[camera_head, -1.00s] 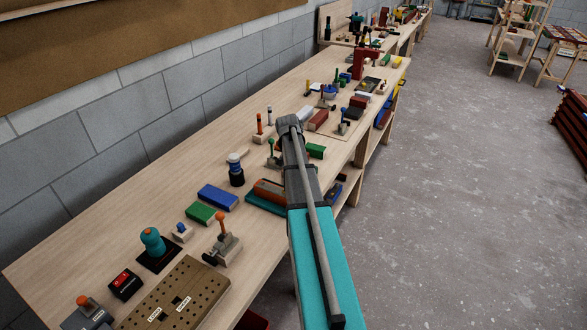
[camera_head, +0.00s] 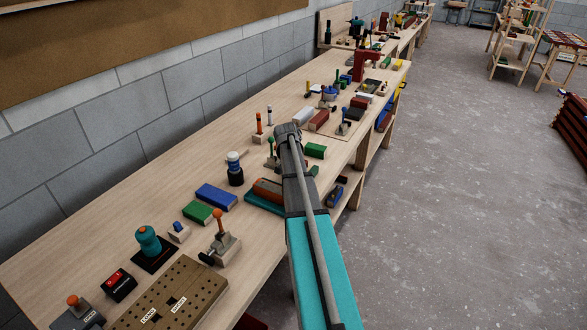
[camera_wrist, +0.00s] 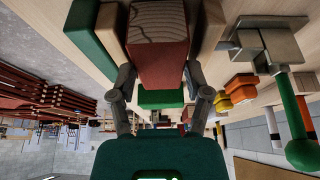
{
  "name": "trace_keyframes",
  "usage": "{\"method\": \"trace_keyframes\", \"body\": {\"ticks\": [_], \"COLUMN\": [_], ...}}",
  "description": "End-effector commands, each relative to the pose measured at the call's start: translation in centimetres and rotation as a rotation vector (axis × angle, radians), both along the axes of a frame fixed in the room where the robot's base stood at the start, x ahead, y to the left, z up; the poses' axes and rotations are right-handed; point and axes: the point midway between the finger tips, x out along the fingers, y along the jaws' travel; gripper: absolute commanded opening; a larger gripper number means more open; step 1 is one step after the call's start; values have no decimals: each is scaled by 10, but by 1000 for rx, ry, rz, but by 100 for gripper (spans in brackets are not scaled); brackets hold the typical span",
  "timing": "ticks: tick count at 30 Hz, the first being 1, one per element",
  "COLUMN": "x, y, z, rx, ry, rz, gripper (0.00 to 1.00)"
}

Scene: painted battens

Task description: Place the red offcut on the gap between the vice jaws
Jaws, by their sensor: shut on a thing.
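The red offcut (camera_wrist: 158,62) is held between the two fingers of my gripper (camera_wrist: 160,80) in the wrist view. Its wood grain shows on one face. My gripper is hidden behind my arm there.
A blue block (camera_head: 216,196) and a green block (camera_head: 198,212) lie left of the vice. A clamp with an orange knob (camera_head: 222,240) and a pegboard (camera_head: 178,295) are nearer. A green-handled tool (camera_wrist: 298,140) shows close by at right in the wrist view.

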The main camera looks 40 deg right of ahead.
Motion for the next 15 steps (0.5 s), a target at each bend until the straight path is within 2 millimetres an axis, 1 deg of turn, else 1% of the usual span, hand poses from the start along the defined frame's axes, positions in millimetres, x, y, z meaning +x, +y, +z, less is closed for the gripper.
{"method": "trace_keyframes", "body": {"ticks": [6, 11, 12, 14, 15], "x": [0, 0, 0, 0, 0], "y": [0, 0, 0, 0, 0], "z": [0, -4, -2, -2, -2], "rx": [0, 0, 0, 0, 0], "ry": [0, 0, 0, 0, 0], "rz": [0, 0, 0, 0, 0], "gripper": [6, 6, 71, 82, 89]}}
